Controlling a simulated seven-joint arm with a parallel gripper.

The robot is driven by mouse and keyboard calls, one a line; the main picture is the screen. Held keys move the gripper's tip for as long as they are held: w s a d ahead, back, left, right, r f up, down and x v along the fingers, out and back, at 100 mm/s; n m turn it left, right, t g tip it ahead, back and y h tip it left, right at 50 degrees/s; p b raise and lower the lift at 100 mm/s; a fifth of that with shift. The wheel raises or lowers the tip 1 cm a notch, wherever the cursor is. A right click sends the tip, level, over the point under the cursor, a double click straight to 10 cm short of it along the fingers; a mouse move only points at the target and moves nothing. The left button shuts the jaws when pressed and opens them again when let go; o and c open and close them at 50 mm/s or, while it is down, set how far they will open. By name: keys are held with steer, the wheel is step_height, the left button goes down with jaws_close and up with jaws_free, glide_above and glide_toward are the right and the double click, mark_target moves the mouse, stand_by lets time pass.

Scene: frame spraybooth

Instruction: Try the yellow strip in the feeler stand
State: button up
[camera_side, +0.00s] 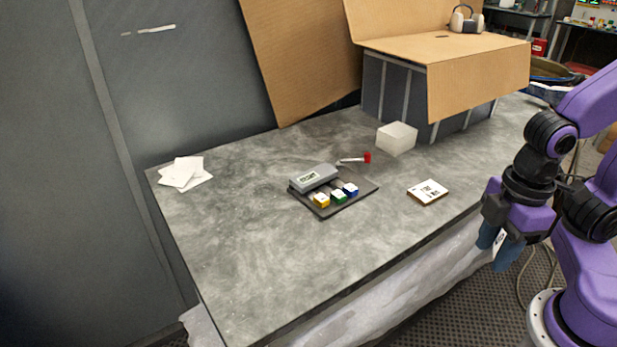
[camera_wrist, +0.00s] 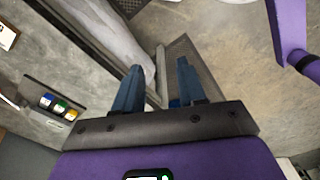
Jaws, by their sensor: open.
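The yellow strip (camera_side: 321,201) shows as a small yellow block with a pale top, at the front left of a row on a dark tray. A green block (camera_side: 338,197) and a blue block (camera_side: 351,190) sit to its right. A grey labelled block (camera_side: 314,178) stands behind them on the same tray (camera_side: 350,202); it looks like the feeler stand. The wrist view also shows the yellow strip (camera_wrist: 71,115) at left. My gripper (camera_side: 499,251) is open and empty, off the table's right front edge, well away from the tray; its blue fingers (camera_wrist: 159,68) point away from the wrist camera.
A red-ended tool (camera_side: 366,157) lies behind the tray. A white block (camera_side: 396,138) stands behind right, and a small labelled box (camera_side: 428,191) lies to the right. White papers (camera_side: 184,174) lie at far left. The table's front left (camera_side: 240,260) is clear.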

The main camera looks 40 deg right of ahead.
mark_target(324, 210)
steer(key=shift+c, duration=1.3)
steer(key=shift+w+a, duration=0.1)
steer(key=shift+w, duration=0.25)
jaws_close()
steer(key=w+f+n+t+y, duration=0.1)
steer(key=w+f+t, duration=0.15)
steer(key=w, duration=1.05)
steer(key=w+f+n+t+y, duration=0.15)
steer(key=w+t, duration=0.25)
steer(key=w, duration=0.9)
steer(key=w+f, duration=0.2)
steer(key=f, duration=0.1)
steer(key=w+f+n+g+y, duration=0.1)
steer(key=w+f, duration=0.1)
steer(key=f, duration=0.2)
steer(key=w+a+f+n+y, duration=0.1)
steer(key=w+f, duration=0.2)
steer(key=f, duration=0.1)
steer(key=shift+w+a+f, duration=0.15)
steer(key=shift+w, duration=1.9)
